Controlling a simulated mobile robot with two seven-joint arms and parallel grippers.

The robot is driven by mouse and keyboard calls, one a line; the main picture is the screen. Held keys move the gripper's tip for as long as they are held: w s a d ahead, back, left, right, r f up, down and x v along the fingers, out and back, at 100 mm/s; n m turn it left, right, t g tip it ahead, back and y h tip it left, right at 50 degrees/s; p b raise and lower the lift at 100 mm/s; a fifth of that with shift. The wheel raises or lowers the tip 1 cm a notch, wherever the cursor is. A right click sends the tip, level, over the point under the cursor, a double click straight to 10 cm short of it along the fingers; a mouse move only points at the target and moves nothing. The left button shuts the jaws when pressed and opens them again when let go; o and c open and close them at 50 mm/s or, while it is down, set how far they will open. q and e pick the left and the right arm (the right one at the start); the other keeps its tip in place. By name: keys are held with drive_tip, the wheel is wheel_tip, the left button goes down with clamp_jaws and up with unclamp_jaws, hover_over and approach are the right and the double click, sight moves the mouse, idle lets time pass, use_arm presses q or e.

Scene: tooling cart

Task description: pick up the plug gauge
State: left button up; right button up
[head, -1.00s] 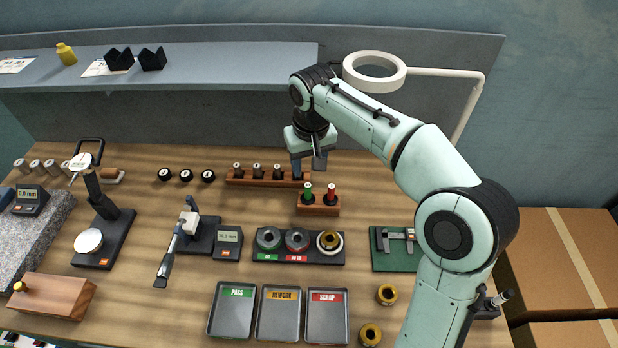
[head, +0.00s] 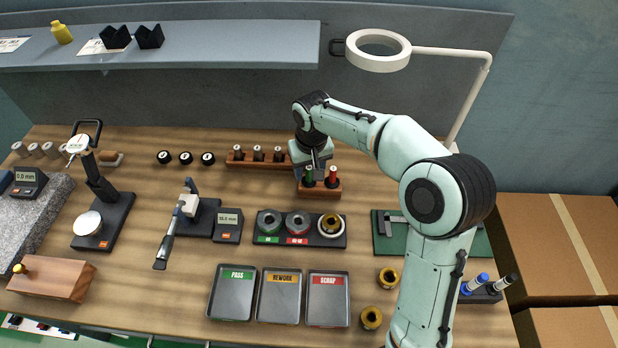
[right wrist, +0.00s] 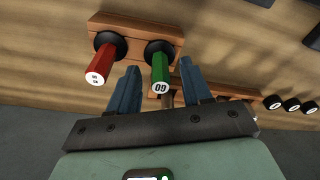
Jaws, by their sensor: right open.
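A small wooden block (head: 331,193) holds two upright plug gauges, one with a green handle (head: 309,180) and one with a red handle (head: 333,177). In the right wrist view the green handle (right wrist: 160,74) has a white end with dark lettering and the red handle (right wrist: 98,66) is to its left. My right gripper (head: 312,170) is open at the block. Its two blue fingers (right wrist: 161,88) lie either side of the green handle, with no contact visible, and the red handle is outside them. My left gripper is not in view.
A ring gauge tray (head: 330,241) and three metal trays (head: 278,312) lie in front. A ring lamp (head: 378,62) overhangs at the upper right. Bare bench lies left of the block.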

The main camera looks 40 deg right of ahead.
drive_tip(key=shift+w+f, duration=0.1)
drive_tip(key=shift+f, duration=0.65)
clamp_jaws()
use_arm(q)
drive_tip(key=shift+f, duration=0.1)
use_arm(e)
drive_tip(key=shift+r, duration=0.1)
